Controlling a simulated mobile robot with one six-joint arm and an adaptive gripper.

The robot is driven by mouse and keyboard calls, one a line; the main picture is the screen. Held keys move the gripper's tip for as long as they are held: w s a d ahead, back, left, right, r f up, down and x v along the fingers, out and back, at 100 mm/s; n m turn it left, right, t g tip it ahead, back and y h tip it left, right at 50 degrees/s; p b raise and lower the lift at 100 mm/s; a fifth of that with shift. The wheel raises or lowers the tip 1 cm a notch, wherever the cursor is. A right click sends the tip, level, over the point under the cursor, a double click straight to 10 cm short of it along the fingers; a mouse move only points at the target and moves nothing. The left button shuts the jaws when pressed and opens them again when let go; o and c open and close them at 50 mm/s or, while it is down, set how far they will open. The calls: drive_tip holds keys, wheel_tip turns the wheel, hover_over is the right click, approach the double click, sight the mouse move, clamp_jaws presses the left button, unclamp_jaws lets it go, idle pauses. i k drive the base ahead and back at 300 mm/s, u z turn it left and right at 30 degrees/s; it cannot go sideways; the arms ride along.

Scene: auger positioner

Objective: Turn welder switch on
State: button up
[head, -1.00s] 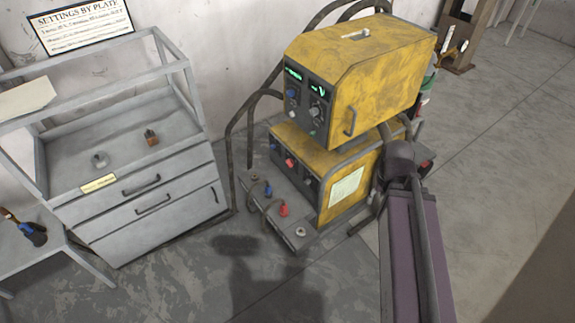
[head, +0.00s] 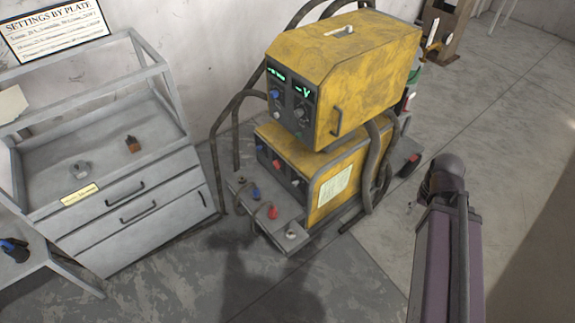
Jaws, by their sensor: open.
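The yellow welder (head: 355,65) stands upright on a yellow lower unit on a wheeled cart. Its dark front panel (head: 290,98) faces left and carries a blue knob (head: 276,94), other small controls and green lit displays (head: 302,91). I cannot tell which control is the switch, or its position. My arm shows at the right, a purple link with a dark joint at its top, apart from the welder in the picture. My gripper's fingers do not show.
The lower unit (head: 325,190) has hoses and a tubular frame beside it. A grey drawer cabinet (head: 130,195) with small items stands at the left, a settings sign (head: 55,30) above it. Floor is clear in front and at right.

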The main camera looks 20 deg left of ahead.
sight(277, 164)
drive_tip(key=z, duration=0.45)
drive_tip(key=k, duration=1.2)
drive_tip(key=u, duration=1.15)
drive_tip(key=i, duration=0.9)
